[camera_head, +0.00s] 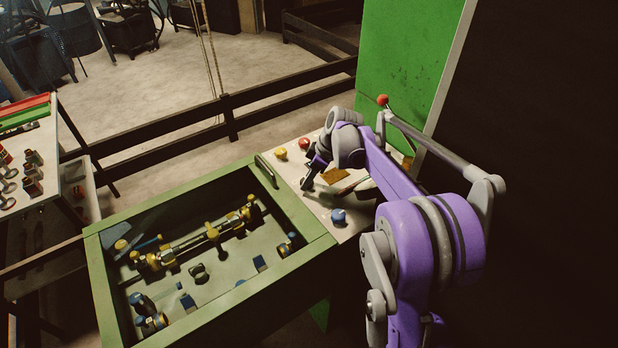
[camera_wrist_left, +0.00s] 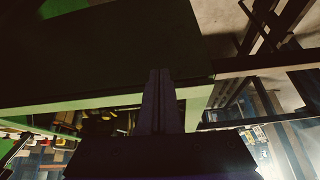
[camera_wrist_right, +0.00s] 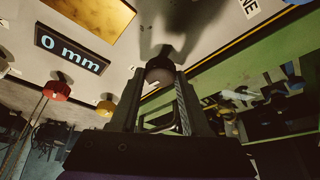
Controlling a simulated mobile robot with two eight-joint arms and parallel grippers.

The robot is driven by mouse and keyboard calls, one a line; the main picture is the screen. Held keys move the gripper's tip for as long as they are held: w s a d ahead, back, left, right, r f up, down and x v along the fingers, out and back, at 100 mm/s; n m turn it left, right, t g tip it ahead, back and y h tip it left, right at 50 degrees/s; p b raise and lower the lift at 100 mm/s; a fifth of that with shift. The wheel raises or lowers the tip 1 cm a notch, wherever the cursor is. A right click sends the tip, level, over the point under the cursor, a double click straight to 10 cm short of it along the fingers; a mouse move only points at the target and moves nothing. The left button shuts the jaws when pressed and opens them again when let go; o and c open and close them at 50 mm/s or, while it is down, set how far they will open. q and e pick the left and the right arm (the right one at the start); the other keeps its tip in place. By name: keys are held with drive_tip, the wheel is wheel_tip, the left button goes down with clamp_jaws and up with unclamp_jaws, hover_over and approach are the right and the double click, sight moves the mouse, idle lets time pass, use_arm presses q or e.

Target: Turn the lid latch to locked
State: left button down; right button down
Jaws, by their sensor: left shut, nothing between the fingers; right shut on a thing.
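My right gripper (camera_head: 310,178) reaches down to the pale control panel beside the green-framed machine bay. In the right wrist view, its fingers (camera_wrist_right: 159,84) are shut on a dark round knob (camera_wrist_right: 160,70) on the panel. I cannot tell for sure that this knob is the lid latch, and its lock marking cannot be read. A metal bar handle (camera_head: 266,171) stands on the bay's right rim, close to the right gripper. My left gripper (camera_wrist_left: 158,100) is shut and empty in the left wrist view, and it is outside the head view.
The panel carries a red button (camera_head: 304,143), a yellow button (camera_head: 281,154), a blue knob (camera_head: 338,216) and a display (camera_wrist_right: 73,49) reading 0 mm. A red-ended lever (camera_head: 382,100) rises behind. The bay (camera_head: 306,219) holds brass fittings. A parts table (camera_head: 52,157) stands left.

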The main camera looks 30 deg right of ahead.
drive_tip(key=m+t+h, duration=0.1)
drive_tip(key=m, duration=0.3)
drive_tip(key=shift+s+a, duration=0.1)
drive_tip(key=shift+a, duration=0.05)
drive_tip(key=m+h+b, duration=0.1)
drive_tip(key=m+h, duration=0.1)
drive_tip(key=m, duration=0.2)
drive_tip(key=shift+a+m, duration=0.15)
drive_tip(key=shift+m, duration=0.25)
drive_tip(key=m+h, duration=0.1)
drive_tip(key=m, duration=0.2)
drive_tip(key=shift+m+h, duration=0.3)
drive_tip(key=shift+a+m+g+h, duration=0.15)
drive_tip(key=shift+m+g+h, duration=0.35)
drive_tip(key=shift+m, duration=1.5)
drive_tip(key=shift+c, duration=1.9)
unclamp_jaws()
drive_tip(key=shift+r, duration=0.1)
